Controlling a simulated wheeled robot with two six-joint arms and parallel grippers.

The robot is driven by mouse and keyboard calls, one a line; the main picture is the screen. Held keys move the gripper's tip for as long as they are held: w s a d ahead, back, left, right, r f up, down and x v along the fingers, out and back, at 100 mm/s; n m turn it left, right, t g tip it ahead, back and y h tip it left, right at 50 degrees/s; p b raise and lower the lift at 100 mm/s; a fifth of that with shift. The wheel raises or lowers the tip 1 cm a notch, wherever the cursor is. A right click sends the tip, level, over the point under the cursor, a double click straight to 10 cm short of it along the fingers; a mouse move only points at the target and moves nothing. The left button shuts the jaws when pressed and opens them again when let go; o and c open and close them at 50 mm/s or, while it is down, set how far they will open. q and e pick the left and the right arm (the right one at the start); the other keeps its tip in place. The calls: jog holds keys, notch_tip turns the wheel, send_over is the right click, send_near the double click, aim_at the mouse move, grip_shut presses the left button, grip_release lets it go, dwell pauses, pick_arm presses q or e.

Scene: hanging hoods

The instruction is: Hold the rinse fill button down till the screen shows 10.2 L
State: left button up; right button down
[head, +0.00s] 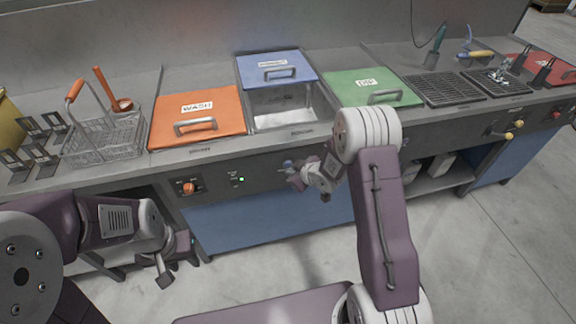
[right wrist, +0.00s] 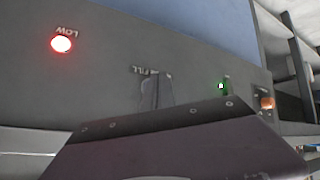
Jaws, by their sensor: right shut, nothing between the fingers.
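The grey front panel (head: 225,181) runs below the basins. In the right wrist view it carries a lit red lamp (right wrist: 61,44) marked LOW and a partly covered FILL label (right wrist: 150,72), both lettered upside down. My right gripper (right wrist: 155,92) is shut and empty, with its tip at the FILL label; it hides the button there, and I cannot tell whether it touches. In the head view my right gripper (head: 292,168) is in front of the panel below the open basin (head: 283,126). My left gripper (head: 180,262) hangs low at the left, its jaws unclear. I see no readable litre display.
An orange WASH lid (head: 198,116), a blue lid (head: 275,66) and a green lid (head: 370,90) lie along the counter. An orange knob (head: 188,188) and a green lamp (head: 241,180) are on the panel. A wire basket (head: 103,142) stands at the left.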

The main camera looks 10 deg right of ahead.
jog(key=shift+w, duration=0.45)
jog(key=shift+w+p, duration=0.4)
dwell(7.2)
